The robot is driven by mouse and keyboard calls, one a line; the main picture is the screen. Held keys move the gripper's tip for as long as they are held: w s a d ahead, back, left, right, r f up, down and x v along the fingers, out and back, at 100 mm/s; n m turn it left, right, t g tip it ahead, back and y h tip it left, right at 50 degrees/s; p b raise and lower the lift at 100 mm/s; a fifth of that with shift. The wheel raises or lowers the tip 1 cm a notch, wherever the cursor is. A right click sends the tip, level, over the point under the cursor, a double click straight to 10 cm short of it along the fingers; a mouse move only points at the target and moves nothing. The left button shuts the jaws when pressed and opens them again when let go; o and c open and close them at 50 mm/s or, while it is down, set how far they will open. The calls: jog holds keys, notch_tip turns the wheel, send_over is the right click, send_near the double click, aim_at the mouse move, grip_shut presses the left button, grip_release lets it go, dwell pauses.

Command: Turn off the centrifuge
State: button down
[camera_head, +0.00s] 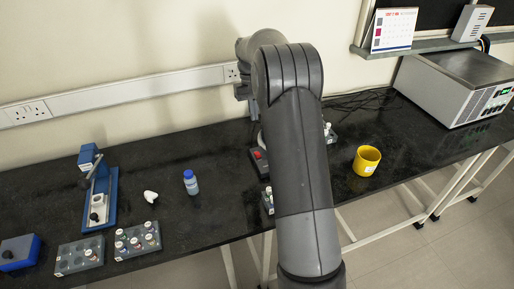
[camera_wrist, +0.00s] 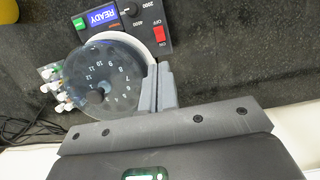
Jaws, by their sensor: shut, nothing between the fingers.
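The centrifuge shows in the wrist view with a round numbered rotor (camera_wrist: 104,82) and a clear cover over it. Its dark control panel has a lit blue READY display (camera_wrist: 103,17), a speed dial (camera_wrist: 129,10), a green button (camera_wrist: 79,23) and a red switch (camera_wrist: 159,33) marked ON. In the head view my arm hides most of the centrifuge; its base (camera_head: 256,163) and red switch show at the arm's left edge. My gripper (camera_wrist: 158,88) is shut and empty, its fingers beside the rotor's rim, apart from the red switch. In the head view the fingers are hidden.
Small capped vials (camera_wrist: 56,88) stand beside the centrifuge. A yellow cup (camera_head: 367,160) is to its right, a blue-capped bottle (camera_head: 190,182) to its left. Vial racks (camera_head: 137,240) and a blue stand (camera_head: 99,200) are further left. A large box-like instrument (camera_head: 458,88) is at right.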

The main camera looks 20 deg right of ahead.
aim_at(258, 155)
jog(key=x, duration=1.4)
